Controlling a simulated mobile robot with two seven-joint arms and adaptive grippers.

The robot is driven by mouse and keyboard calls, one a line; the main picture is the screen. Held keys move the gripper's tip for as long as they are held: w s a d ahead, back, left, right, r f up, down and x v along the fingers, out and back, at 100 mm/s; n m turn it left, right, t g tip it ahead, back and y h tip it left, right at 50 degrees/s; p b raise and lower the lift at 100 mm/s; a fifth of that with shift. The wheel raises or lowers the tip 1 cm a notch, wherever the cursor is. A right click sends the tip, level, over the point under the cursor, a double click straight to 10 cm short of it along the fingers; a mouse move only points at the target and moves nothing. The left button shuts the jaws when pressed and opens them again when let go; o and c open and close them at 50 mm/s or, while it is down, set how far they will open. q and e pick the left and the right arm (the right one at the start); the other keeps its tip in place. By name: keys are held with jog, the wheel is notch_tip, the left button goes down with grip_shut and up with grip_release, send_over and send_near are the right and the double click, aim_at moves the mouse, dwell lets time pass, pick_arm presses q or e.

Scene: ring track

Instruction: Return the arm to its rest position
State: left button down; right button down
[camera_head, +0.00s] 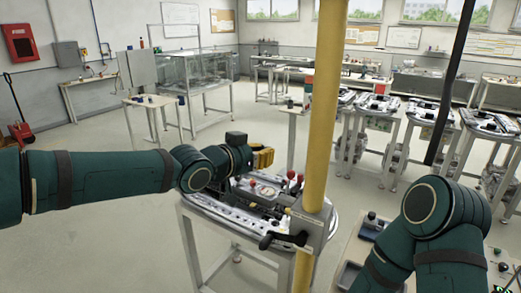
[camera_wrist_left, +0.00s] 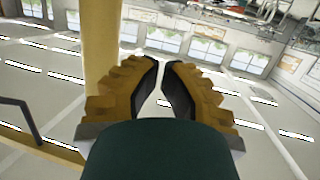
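My left arm (camera_head: 95,182) comes in from the left in the head view and reaches over a workstation. My left gripper (camera_head: 263,158) is above the far side of that workstation, with yellow-brown fingers. In the left wrist view its fingers (camera_wrist_left: 161,68) lean together, with only a narrow gap at the tips and nothing between them. My right arm (camera_head: 440,215) is bent at the lower right of the head view. Its gripper is not visible.
A yellow post (camera_head: 323,110) stands close to the right of my left gripper. Below is the workstation (camera_head: 222,219) with red-knobbed levers. Several similar stations stand at the right; open floor (camera_head: 90,245) lies at the left.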

pick_arm(q)
jog(key=shift+s+a+r, duration=0.1)
jog(key=shift+s, duration=0.05)
jog(key=s+a+f+n+g+y, duration=0.1)
jog(key=s+a+f+n, duration=0.1)
jog(key=f, duration=0.8)
jog(key=s+a+f+n+g+y, duration=0.1)
jog(key=s+a+f+n+g, duration=0.1)
jog(key=f, duration=0.9)
jog(key=s+a+f+n+g+y, duration=0.1)
jog(key=s+a+f+n, duration=0.15)
jog(key=f, duration=0.75)
jog(key=s+a+f+n+g+y+b, duration=0.1)
jog(key=s+a+f+n+g+y, duration=0.3)
jog(key=s+f, duration=0.75)
jog(key=s+a+f+n+g, duration=0.25)
jog(key=s+a+f, duration=0.35)
jog(key=s+f, duration=0.6)
jog(key=w+d+f+m+t+b, duration=0.2)
jog(key=w+f+b, duration=0.2)
jog(key=b, duration=0.5)
jog(key=shift+w+b, duration=0.4)
jog(key=shift+w, duration=0.5)
